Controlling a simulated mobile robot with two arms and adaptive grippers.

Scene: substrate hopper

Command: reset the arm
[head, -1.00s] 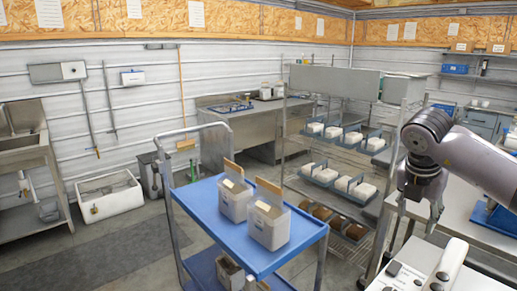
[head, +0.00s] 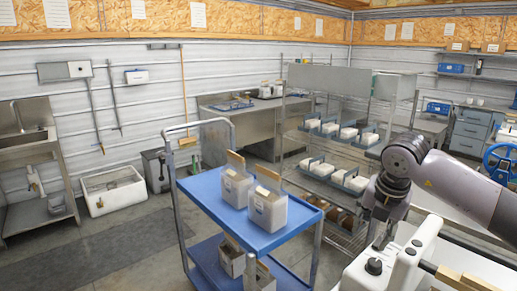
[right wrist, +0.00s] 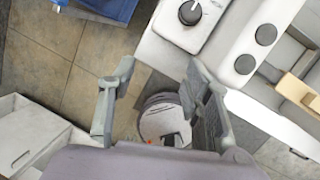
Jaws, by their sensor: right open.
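My right arm comes in from the right in the head view. Its gripper (head: 382,238) hangs low, just behind the white machine with a dark knob (head: 398,262). In the right wrist view my right gripper (right wrist: 157,95) has its two fingers wide apart with nothing between them. A round grey-white thing (right wrist: 165,118) shows below, beyond the fingers; I cannot tell what it is. The white machine (right wrist: 205,32) also shows there, at the upper right and apart from the fingers. My left arm and gripper are not in view.
A blue cart (head: 270,237) with two open-flapped containers (head: 236,188) on top stands left of my right arm. Behind is a wire rack (head: 283,140) with white blocks in trays. A blue handwheel (head: 500,163) is at the right. The floor at left (head: 100,245) is clear.

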